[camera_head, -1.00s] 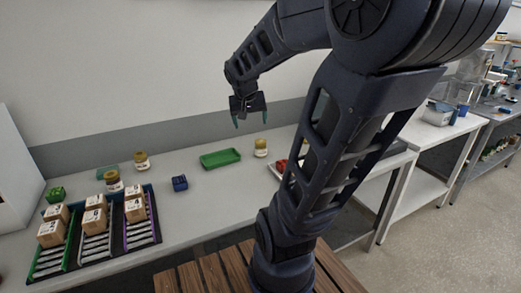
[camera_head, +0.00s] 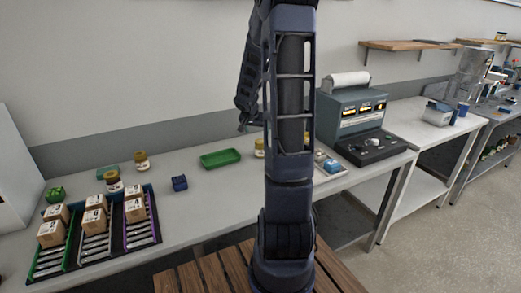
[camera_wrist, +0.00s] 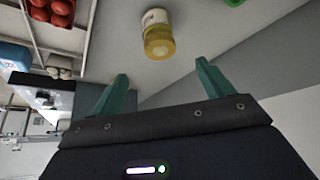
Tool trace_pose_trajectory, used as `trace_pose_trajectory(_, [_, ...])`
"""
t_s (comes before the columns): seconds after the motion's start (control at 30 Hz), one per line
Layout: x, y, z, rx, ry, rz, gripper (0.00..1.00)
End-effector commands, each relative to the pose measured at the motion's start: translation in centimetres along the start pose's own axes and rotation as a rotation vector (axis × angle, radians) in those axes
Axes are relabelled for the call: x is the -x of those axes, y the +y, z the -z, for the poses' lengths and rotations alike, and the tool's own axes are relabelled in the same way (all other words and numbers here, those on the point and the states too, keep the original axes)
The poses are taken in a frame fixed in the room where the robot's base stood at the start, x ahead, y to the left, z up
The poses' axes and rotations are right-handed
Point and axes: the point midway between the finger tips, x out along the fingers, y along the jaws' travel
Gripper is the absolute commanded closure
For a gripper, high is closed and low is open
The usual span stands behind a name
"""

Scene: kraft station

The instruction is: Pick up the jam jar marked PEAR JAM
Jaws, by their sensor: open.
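A jar with a yellow lid and pale label (camera_wrist: 156,34) stands beyond my fingertips in the wrist view; its label text is not readable. My gripper (camera_wrist: 164,80) is open and empty, with green fingers apart and the jar ahead of the gap, not touching. In the head view a jar (camera_head: 259,148) shows partly behind my arm, right of the green tray. Two more similar jars stand on the left, one near the wall (camera_head: 142,161) and one at the carton rack (camera_head: 114,182). Their labels are too small to read. My fingers are hidden in the head view.
A rack with cartons (camera_head: 95,215) is at left. A grey machine (camera_head: 355,115) stands at right.

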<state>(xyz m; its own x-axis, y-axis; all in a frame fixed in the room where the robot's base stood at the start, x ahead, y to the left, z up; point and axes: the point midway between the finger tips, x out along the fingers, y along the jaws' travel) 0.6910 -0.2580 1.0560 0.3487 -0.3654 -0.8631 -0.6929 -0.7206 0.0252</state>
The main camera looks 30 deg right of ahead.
Motion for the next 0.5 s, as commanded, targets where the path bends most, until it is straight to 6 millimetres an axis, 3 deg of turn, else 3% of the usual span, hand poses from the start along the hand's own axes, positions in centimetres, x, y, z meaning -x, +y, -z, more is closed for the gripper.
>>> trace_pose_trajectory(0.5, [-5.7, -0.3, 0.1, -0.028, -0.01, 0.012, 0.21])
